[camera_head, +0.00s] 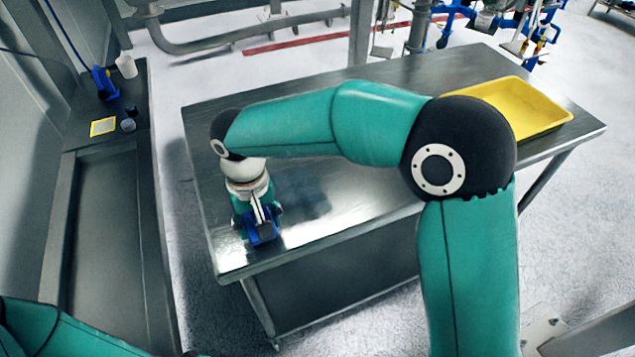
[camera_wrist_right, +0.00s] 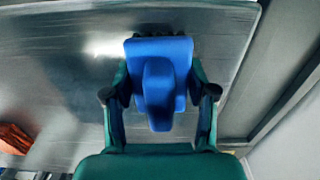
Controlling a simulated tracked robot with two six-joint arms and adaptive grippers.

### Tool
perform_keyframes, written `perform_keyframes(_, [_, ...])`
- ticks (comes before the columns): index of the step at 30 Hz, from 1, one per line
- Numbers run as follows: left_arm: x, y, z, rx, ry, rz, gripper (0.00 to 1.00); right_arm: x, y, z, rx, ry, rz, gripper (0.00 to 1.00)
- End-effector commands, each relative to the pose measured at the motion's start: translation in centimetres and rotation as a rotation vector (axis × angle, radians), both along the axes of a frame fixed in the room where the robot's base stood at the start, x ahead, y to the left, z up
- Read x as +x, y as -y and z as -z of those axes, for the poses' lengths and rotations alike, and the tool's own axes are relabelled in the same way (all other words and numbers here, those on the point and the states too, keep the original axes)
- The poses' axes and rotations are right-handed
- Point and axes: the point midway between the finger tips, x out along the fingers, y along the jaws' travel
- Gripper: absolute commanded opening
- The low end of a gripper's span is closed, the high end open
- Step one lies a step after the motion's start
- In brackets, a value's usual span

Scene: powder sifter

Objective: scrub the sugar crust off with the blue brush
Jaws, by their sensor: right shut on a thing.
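The blue brush (camera_head: 262,234) is in my right gripper, low over the left front part of the steel table (camera_head: 330,228). In the right wrist view the brush (camera_wrist_right: 158,75) sits between the two fingers of my right gripper (camera_wrist_right: 159,95), which is shut on its handle. Dark bristles show at the brush's far edge. I cannot tell whether they touch the tabletop. I cannot make out a sugar crust; my right arm covers much of the table. Only a green part of my left arm shows at the lower left of the head view, and its gripper is out of view.
A yellow tray (camera_head: 540,112) stands at the table's right end. A side bench at left holds a blue spray-like tool (camera_head: 105,84), a white cup (camera_head: 126,66) and a yellow-edged card (camera_head: 103,127). A reddish-brown object (camera_wrist_right: 14,138) shows in the wrist view.

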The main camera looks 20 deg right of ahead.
Motion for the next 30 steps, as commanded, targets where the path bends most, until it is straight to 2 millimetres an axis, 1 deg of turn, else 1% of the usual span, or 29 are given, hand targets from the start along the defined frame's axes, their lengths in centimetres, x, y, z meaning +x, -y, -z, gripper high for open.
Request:
perform_keyframes(1, [0.0, 0.0, -0.8, 0.000, 0.001, 0.000, 0.40, -0.1, 0.1, -0.7, -0.002, -0.003, 0.000, 0.19])
perform_keyframes(16, [0.0, 0.0, -4.2, 0.000, 0.000, 0.000, 0.40, 0.0, 0.3, -5.1, -0.001, -0.001, 0.005, 0.19])
perform_keyframes(21, [0.0, 0.0, -4.7, 0.000, 0.000, 0.000, 0.40, -0.1, 0.4, -5.8, -0.002, -0.002, 0.006, 0.19])
perform_keyframes(30, [0.0, 0.0, -4.6, 0.000, 0.000, 0.000, 0.40, -0.1, 0.4, -5.8, -0.002, -0.002, 0.006, 0.19])
